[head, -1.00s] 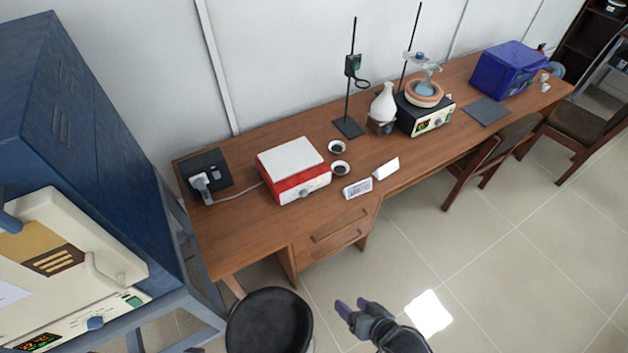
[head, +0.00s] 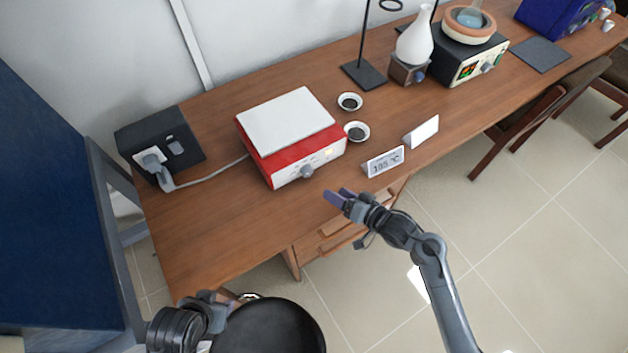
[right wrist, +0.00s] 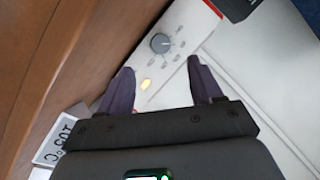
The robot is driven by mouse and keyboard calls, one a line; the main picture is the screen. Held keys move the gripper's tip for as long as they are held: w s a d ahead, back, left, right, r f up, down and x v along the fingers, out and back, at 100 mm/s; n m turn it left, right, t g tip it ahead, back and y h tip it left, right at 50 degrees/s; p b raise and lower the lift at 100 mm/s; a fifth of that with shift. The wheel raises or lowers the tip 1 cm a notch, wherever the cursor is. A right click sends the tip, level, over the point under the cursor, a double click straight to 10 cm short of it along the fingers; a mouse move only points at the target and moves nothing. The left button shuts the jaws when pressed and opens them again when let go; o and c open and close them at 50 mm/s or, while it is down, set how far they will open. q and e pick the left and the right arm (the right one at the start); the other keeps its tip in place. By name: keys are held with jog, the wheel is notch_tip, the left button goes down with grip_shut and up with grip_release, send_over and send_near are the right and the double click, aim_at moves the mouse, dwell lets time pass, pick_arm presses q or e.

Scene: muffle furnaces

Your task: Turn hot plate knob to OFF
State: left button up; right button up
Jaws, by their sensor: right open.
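The red hot plate (head: 262,160) with a white top (head: 287,122) stands on the wooden desk. Its grey knob (head: 307,171) is on the white front panel. My right gripper (head: 337,197) is open and empty, in front of and slightly right of the knob, apart from it. In the right wrist view, the knob (right wrist: 160,43) shows beyond and between the open fingers (right wrist: 162,85), near a lit yellow lamp (right wrist: 146,84). The knob's setting is too small to read. My left gripper (head: 238,297) is low at the bottom left, partly hidden; its jaws are unclear.
A display reading about 185 °C (head: 383,163) and a blank white card (head: 421,132) stand right of the hot plate. Two small dishes (head: 357,131) lie beside it. A black socket box (head: 160,142) with a cord is at left. A black stool (head: 268,328) stands below the desk.

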aim_at(309, 173)
jog(key=shift+w+f, duration=0.1)
jog(key=shift+w, duration=0.15)
jog(key=b+x, duration=0.1)
jog(key=x, duration=0.2)
jog(key=b+x, duration=0.1)
jog(key=x, duration=0.2)
jog(key=b+x, duration=0.1)
jog(key=x, duration=0.2)
jog(key=shift+w+a+r, duration=0.1)
jog(key=shift+w+r, duration=0.15)
jog(key=shift+w, duration=0.1)
pick_arm(q)
jog(key=shift+s+x, duration=0.1)
jog(key=shift+x, duration=0.85)
jog(key=shift+s+x, duration=0.15)
jog(key=shift+x, duration=0.75)
pick_arm(e)
jog(key=shift+x, duration=0.8)
pick_arm(q)
jog(key=shift+a+f, duration=0.1)
pick_arm(e)
jog(key=shift+c, duration=0.4)
jog(key=shift+r, duration=0.1)
jog(key=c, duration=1)
